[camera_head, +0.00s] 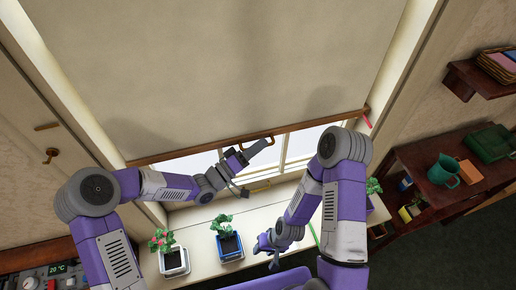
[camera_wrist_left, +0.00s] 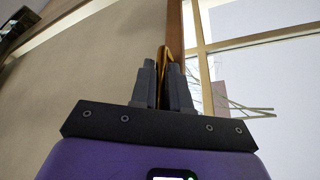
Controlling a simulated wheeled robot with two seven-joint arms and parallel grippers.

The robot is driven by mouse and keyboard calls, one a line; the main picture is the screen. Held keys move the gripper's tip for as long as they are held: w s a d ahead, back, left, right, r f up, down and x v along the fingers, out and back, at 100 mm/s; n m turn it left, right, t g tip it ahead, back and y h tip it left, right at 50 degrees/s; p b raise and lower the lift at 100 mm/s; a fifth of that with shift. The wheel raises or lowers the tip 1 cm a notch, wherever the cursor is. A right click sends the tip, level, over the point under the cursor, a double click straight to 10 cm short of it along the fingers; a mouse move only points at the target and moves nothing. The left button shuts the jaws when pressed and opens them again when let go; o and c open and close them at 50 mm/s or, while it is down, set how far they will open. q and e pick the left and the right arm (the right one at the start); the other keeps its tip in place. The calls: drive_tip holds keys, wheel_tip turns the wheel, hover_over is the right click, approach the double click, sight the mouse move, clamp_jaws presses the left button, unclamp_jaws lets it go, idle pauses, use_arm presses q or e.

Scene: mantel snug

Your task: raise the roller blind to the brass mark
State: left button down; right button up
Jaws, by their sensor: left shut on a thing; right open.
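The cream roller blind (camera_head: 220,60) covers the upper window and ends in a wooden bottom bar (camera_head: 180,153), which slopes up to the right in the head view. My left gripper (camera_head: 262,147) is at the middle of this bar, shut on its brass handle (camera_head: 258,137). In the left wrist view the handle (camera_wrist_left: 162,60) stands between the fingers (camera_wrist_left: 163,80), beside the wooden bar (camera_wrist_left: 175,35). A small brass strip (camera_head: 46,127) is on the left window frame. My right gripper (camera_head: 268,249) is open and empty, low over the sill.
Potted plants stand on the white sill (camera_head: 205,213), including a white pot (camera_head: 174,262) and a blue-rimmed pot (camera_head: 230,246). A brass hook (camera_head: 51,155) is on the left frame. A red tab (camera_head: 367,121) is at the right. A shelf (camera_head: 425,160) holds a green mug (camera_head: 442,170).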

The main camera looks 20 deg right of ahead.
use_arm(q)
wheel_tip(320, 180, up, 23)
drive_tip(key=p, duration=1.1)
drive_tip(key=shift+r+p, duration=0.15)
drive_tip(key=shift+p, duration=0.2)
drive_tip(key=c, duration=1.5)
unclamp_jaws()
drive_tip(key=shift+o, duration=0.2)
drive_tip(key=shift+a, duration=0.1)
drive_tip(key=v, duration=0.7)
drive_tip(key=shift+a, duration=0.2)
drive_tip(key=shift+s, duration=0.1)
